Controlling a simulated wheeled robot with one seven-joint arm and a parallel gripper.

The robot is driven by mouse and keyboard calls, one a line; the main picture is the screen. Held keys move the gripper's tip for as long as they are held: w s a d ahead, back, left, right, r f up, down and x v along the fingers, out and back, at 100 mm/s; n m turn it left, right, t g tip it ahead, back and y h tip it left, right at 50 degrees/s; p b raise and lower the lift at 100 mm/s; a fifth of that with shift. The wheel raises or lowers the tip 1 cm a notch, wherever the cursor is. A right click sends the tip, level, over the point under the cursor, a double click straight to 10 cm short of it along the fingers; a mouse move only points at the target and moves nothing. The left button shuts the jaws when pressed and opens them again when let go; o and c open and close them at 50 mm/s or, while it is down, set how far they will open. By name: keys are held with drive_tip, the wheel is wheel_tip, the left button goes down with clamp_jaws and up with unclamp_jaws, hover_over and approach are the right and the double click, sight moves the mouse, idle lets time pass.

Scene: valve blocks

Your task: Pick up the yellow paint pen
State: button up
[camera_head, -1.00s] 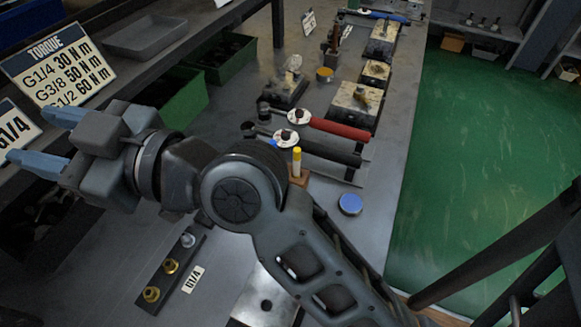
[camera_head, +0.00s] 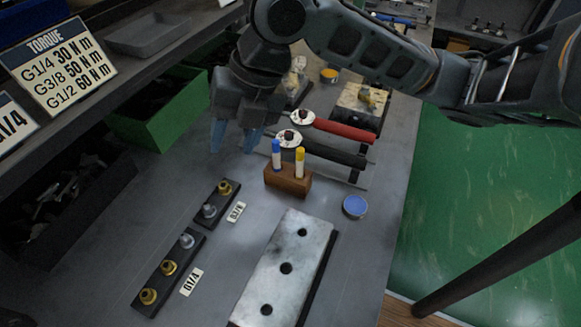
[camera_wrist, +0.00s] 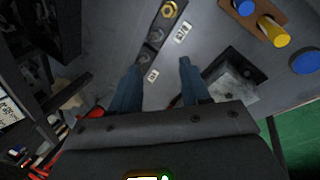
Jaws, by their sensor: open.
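The yellow paint pen (camera_head: 299,161) stands upright in a brown wooden holder (camera_head: 288,181), to the right of a blue pen (camera_head: 276,153). In the wrist view the yellow pen (camera_wrist: 272,30) shows at the upper right, end toward the camera, beside the blue pen (camera_wrist: 243,7). My gripper (camera_head: 235,138) is open and empty, its blue fingers pointing down to the left of the holder and apart from both pens.
Red- and black-handled torque wrenches (camera_head: 343,130) lie just behind the holder. A blue round lid (camera_head: 355,206) sits to its right. A drilled metal block (camera_head: 286,267) and fitting racks (camera_head: 168,268) lie in front. A green bin (camera_head: 168,110) stands at the left.

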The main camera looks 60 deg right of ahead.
sight(300, 161)
drive_tip(key=s+d+f+g+h, duration=0.1)
drive_tip(key=s+d, duration=0.1)
drive_tip(key=s+d+f+g, duration=0.1)
drive_tip(key=s+d, duration=0.2)
drive_tip(key=s+d+f+n+g+h, duration=0.1)
drive_tip(key=s+d, duration=0.2)
drive_tip(key=shift+d+g+h, duration=0.25)
drive_tip(key=shift+g+h, duration=0.05)
drive_tip(key=shift+s+d+f, duration=0.1)
drive_tip(key=shift+s+f, duration=0.1)
drive_tip(key=shift+f, duration=1.05)
drive_tip(key=shift+w+f+p, duration=0.15)
drive_tip(key=shift+w+f, duration=0.05)
drive_tip(key=shift+f, duration=1.15)
drive_tip(key=shift+w+f+p, duration=0.15)
drive_tip(key=shift+w+f, duration=0.05)
drive_tip(key=shift+f, duration=1.1)
drive_tip(key=shift+c, duration=0.4)
clamp_jaws()
